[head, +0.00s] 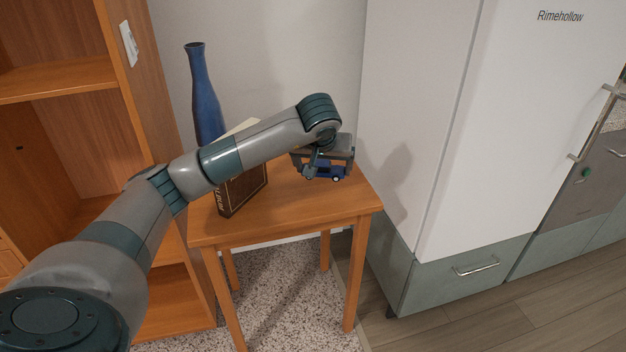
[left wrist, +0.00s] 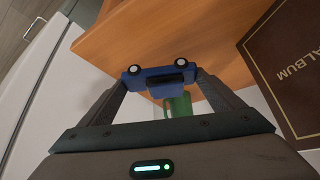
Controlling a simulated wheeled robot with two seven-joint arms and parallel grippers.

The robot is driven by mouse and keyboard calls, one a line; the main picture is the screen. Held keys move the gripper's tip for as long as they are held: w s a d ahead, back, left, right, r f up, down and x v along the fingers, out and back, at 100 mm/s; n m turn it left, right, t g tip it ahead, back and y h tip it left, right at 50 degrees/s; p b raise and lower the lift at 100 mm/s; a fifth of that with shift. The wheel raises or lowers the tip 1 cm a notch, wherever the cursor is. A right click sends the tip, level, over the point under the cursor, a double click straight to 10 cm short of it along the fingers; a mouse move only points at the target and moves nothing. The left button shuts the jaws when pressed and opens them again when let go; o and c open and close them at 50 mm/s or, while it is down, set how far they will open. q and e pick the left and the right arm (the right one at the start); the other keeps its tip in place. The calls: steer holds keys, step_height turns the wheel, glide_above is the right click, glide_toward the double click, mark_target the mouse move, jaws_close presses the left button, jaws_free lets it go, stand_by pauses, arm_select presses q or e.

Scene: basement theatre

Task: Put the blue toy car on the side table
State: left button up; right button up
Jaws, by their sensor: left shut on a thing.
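The blue toy car (head: 325,172) is held at the far right part of the wooden side table (head: 290,215). My left gripper (head: 322,165) reaches over the table from the left and is shut on the car. In the left wrist view the car (left wrist: 158,77) sits between the two fingers, with two pale wheels showing, against the tabletop (left wrist: 190,25). I cannot tell whether its wheels touch the top. My right gripper is not in view.
A blue vase (head: 203,95) and a dark album (head: 240,192) stand at the table's left side. A wooden shelf (head: 60,95) is to the left, a white cabinet (head: 400,120) to the right. A small green thing (left wrist: 178,104) shows by the car. The table's front is clear.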

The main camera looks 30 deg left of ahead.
mark_target(314, 191)
arm_select(q)
steer(key=a, duration=0.1)
steer(key=a+f, duration=0.1)
steer(key=a, duration=0.1)
steer(key=shift+w+f, duration=0.2)
steer(key=shift+f, duration=0.15)
steer(key=shift+f, duration=2)
steer(key=shift+f, duration=0.1)
steer(key=o, duration=1)
